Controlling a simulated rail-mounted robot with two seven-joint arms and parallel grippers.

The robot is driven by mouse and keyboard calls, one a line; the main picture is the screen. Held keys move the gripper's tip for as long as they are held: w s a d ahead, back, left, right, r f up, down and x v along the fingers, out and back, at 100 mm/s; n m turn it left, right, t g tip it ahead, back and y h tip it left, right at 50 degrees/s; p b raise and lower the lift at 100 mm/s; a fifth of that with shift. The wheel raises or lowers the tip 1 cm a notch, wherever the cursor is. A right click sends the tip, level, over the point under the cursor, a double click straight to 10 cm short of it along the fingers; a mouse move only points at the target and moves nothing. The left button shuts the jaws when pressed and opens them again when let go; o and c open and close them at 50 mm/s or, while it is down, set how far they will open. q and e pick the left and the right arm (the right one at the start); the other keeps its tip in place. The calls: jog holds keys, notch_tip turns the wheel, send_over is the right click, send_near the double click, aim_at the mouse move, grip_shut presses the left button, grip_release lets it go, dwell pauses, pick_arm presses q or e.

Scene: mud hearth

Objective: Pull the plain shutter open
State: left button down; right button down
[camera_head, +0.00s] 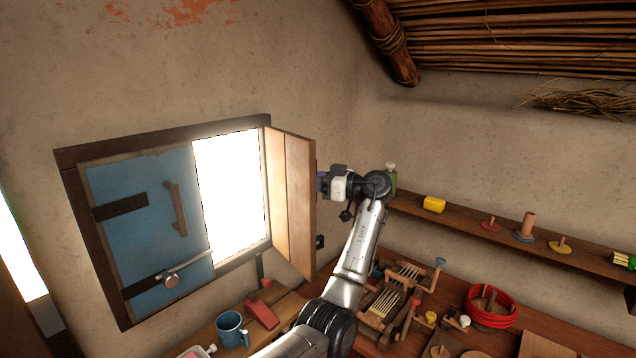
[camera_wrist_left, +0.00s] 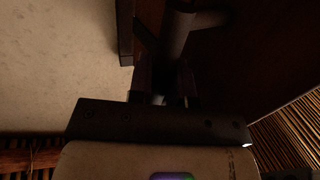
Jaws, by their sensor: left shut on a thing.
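The plain wooden shutter (camera_head: 291,200) stands swung out into the room from the right side of the window frame (camera_head: 160,133). The bright opening beside it is uncovered. My left gripper (camera_head: 322,182) is at the shutter's right edge, on the face turned away from the head camera. In the left wrist view my left gripper (camera_wrist_left: 166,88) is shut on a dark handle (camera_wrist_left: 184,38), with the shutter's dark face behind it. The handle is hidden in the head view. The blue shutter (camera_head: 145,215) covers the window's left half. My right gripper is not in view.
Below the window are a blue mug (camera_head: 231,330) and a red-topped block (camera_head: 262,312) on a bench. The right table holds wooden tools and a red basket (camera_head: 491,306). A wall shelf (camera_head: 470,230) with small items runs right of my arm.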

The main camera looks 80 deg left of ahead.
pick_arm(q)
jog(key=shift+s, duration=0.1)
jog(key=c, duration=1.1)
grip_release()
jog(key=shift+s+a, duration=0.1)
jog(key=shift+o, duration=0.2)
jog(key=shift+w+d, duration=0.2)
jog(key=shift+w, duration=0.1)
jog(key=v, duration=1.3)
jog(key=shift+w+d, duration=0.1)
